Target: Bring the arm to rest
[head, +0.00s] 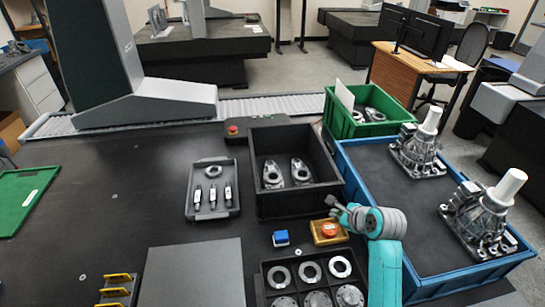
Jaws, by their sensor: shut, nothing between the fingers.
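My gripper (338,207) is at the end of my teal and grey arm, at the right of the middle in the head view. It is small in the picture and looks shut and empty. It is above the table near an orange button on a yellow box (328,232) and close to the left edge of the blue tray. Whether it touches anything below it cannot be told. My forearm comes up from the bottom edge and covers part of the blue tray's near left side.
The black bin (259,211) holds metal parts. The blue tray (440,284) holds two castings with white cylinders. A ring tray (290,259), blue block (281,238), grey tray (190,205), green bin (335,118) and gantry column (95,50) stand around. The dark table's left middle is clear.

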